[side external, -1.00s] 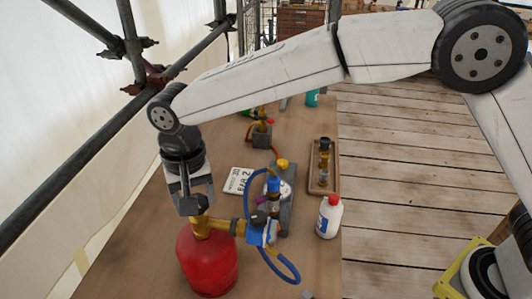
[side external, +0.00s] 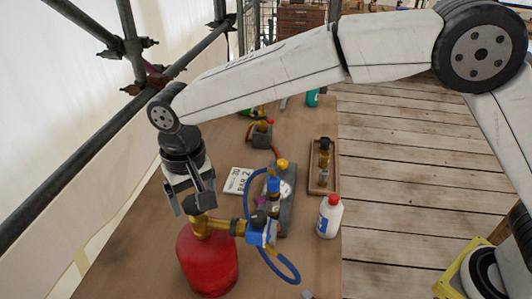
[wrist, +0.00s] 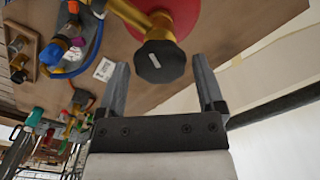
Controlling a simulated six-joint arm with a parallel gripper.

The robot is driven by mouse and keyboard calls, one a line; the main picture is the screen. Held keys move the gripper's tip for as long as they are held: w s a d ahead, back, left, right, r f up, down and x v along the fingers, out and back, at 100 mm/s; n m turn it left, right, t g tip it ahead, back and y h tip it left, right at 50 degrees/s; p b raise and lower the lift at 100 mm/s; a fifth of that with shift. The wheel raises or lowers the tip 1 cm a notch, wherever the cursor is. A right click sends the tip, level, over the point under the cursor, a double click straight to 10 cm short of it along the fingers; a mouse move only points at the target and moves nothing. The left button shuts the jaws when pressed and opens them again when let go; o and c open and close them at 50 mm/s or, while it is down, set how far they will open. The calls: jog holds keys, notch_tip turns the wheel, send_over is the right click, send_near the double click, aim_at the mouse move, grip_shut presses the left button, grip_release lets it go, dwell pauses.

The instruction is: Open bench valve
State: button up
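A red gas cylinder (side external: 207,262) stands at the near end of the bench with a brass valve (side external: 200,228) on top. In the wrist view its black knob (wrist: 160,62) lies between the lines of the two fingers, near their tips. My gripper (side external: 191,205) is open and points down just above the cylinder valve. In the wrist view my gripper (wrist: 162,80) shows an empty gap; contact with the knob cannot be told. A grey bench block (side external: 287,212) carries a gauge, a blue fitting and a yellow knob (side external: 282,163). Which part is the bench valve is not marked.
A blue regulator (side external: 262,234) and blue hose (side external: 282,268) adjoin the cylinder. A white bottle with a red cap (side external: 329,216), a wooden tray (side external: 323,182) with a brass fitting, and a white card (side external: 239,180) are on the bench. Scaffold poles (side external: 75,140) stand at left.

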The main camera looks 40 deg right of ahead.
jog(key=shift+o, duration=0.2)
jog(key=shift+r, duration=0.1)
jog(key=shift+r, duration=3.85)
jog(key=shift+d, duration=0.15)
jog(key=d+f+t, duration=0.1)
jog(key=d+f, duration=0.2)
jog(key=d, duration=0.7)
jog(key=d+f, duration=0.4)
jog(key=d, duration=0.5)
jog(key=s+d+f, duration=0.3)
jog(key=s+d, duration=0.3)
jog(key=d, duration=0.1)
jog(key=s+d+f+t, duration=0.1)
jog(key=s+d+f, duration=0.3)
jog(key=s+d, duration=0.3)
jog(key=shift+s+d+t, duration=0.3)
jog(key=shift+d, duration=0.2)
